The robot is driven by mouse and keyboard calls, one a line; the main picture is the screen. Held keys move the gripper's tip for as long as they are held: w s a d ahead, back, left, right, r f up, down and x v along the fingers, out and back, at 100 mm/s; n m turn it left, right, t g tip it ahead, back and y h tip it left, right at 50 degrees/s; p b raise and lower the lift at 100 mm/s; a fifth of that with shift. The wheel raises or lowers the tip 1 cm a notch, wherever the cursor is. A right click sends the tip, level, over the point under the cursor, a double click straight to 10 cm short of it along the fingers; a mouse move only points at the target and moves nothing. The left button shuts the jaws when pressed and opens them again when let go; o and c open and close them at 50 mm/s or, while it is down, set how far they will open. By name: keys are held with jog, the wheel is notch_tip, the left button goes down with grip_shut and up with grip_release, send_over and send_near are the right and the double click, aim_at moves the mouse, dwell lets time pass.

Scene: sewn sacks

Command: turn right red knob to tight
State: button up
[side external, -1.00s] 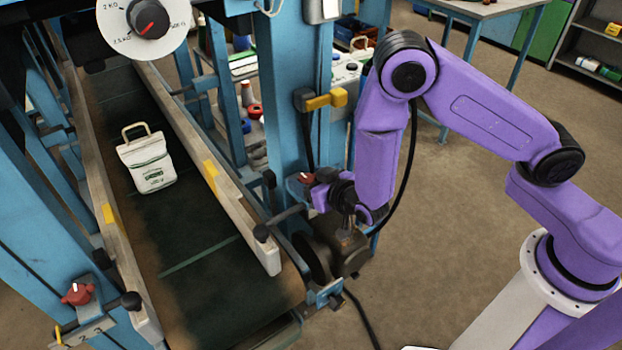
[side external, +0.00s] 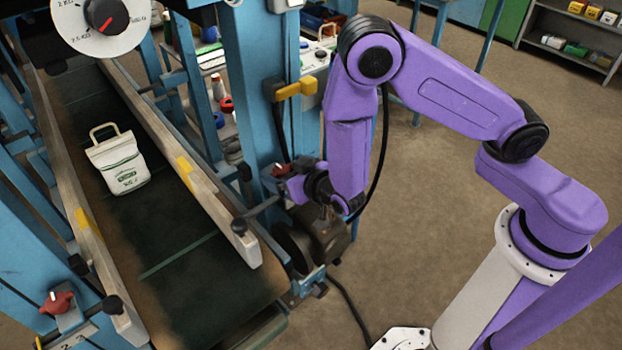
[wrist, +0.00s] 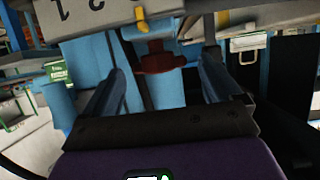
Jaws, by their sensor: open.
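The right red knob (side external: 281,169) sits on the blue post beside the conveyor, partly hidden by my gripper (side external: 294,186) in the side view. In the wrist view the red knob (wrist: 160,59) shows ahead, between and just beyond the two fingers of my gripper (wrist: 165,72). The fingers are apart, with nothing held between them. I cannot tell whether they touch the knob. A pale plate (wrist: 90,15) with upside-down digits and a yellow marker (wrist: 140,18) is by the knob. Which mark the knob points to is unclear.
Another red knob (side external: 57,303) is on the left post. A white sack (side external: 120,165) lies on the dark conveyor belt (side external: 180,240). A dial (side external: 104,17) hangs at the upper left. A yellow lever (side external: 296,88) juts from the post above my gripper. Open floor lies right.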

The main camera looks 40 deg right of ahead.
jog(key=v, duration=1.6)
jog(key=shift+s+r, duration=0.2)
jog(key=s+a+f+n+g+y, duration=0.2)
jog(key=s+a+g+y, duration=0.2)
jog(key=a+g, duration=0.15)
jog(key=s+d+r+n+g+y, duration=0.2)
jog(key=s+r+n+g, duration=0.25)
jog(key=s+g, duration=0.25)
jog(key=s+d+r+n+h, duration=0.2)
jog(key=d+r+n, duration=0.1)
jog(key=d, duration=0.6)
jog(key=s+d+r+n+h, duration=0.1)
jog(key=d+r+n+h, duration=0.2)
jog(key=d, duration=0.5)
jog(key=shift+s+d+r+g, duration=0.35)
jog(key=shift+s+r+g, duration=0.1)
jog(key=shift+r, duration=0.15)
